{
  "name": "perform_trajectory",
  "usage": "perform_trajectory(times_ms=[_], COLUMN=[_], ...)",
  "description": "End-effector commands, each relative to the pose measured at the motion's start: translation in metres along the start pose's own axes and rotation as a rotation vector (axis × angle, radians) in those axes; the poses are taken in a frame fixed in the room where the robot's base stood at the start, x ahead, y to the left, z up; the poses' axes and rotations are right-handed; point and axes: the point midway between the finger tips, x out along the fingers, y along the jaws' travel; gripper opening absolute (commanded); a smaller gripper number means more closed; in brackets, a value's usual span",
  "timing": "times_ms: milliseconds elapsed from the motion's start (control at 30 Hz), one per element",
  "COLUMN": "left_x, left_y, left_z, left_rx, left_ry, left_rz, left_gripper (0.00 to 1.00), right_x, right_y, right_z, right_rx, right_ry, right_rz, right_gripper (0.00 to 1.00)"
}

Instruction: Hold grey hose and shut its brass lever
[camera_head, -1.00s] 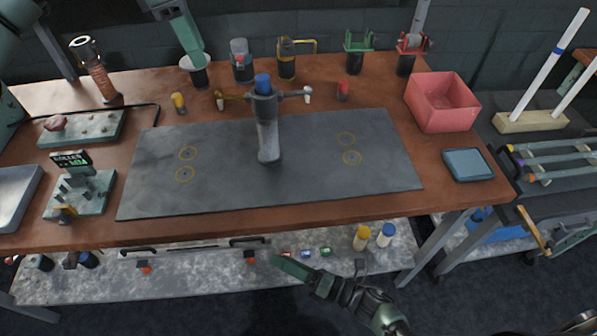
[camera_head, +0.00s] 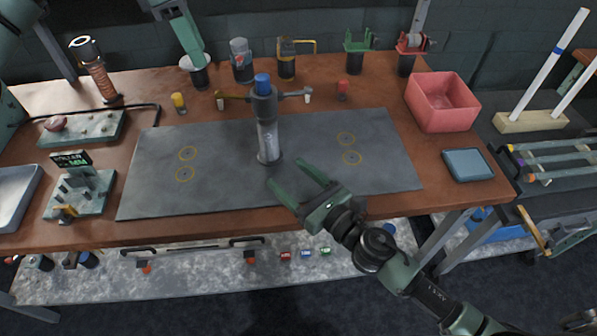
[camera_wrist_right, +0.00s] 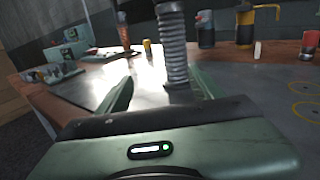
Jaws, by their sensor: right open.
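The grey hose (camera_head: 267,137) stands upright near the middle of the dark mat, under a blue-capped fitting (camera_head: 263,84). A brass-coloured lever (camera_head: 234,97) sticks out to the left of the fitting; whether it is open or shut is unclear. In the right wrist view the ribbed hose (camera_wrist_right: 172,48) rises ahead between the finger lines; its top is cut off. My right gripper (camera_head: 287,174) is open and empty, its fingertips just in front of the hose's foot and apart from it. It also shows in the wrist view (camera_wrist_right: 162,95). My left gripper is not in view.
The dark mat (camera_head: 390,170) is otherwise bare. Several small coloured pegs, including a red one (camera_head: 343,89), stand behind it. A red bin (camera_head: 443,103) and a blue-grey tray (camera_head: 467,164) stand right. A terminal stand (camera_head: 80,195) is left.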

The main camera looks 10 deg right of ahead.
Motion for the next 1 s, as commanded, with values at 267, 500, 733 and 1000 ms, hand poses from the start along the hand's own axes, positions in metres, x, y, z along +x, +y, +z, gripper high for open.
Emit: perform_trajectory(times_ms=[267,500,733,1000], left_x=[0.000,0.000,0.000,0.000], left_y=[0.000,0.000,0.000,0.000], left_z=[0.000,0.000,0.000,0.000], left_rx=[0.000,0.000,0.000,0.000], left_ry=[0.000,0.000,0.000,0.000], left_rz=[0.000,0.000,0.000,0.000], left_gripper=[0.36,0.36,0.36,0.36], right_x=[0.008,0.048,0.090,0.117], right_y=[-0.021,-0.024,-0.028,-0.030], right_z=[-0.001,-0.001,-0.002,-0.003], right_rx=[0.010,0.009,0.010,0.008], right_ry=[0.011,0.009,0.010,0.011], right_rz=[-0.088,-0.088,-0.087,-0.087], right_gripper=[0.66,0.66,0.66,0.66])
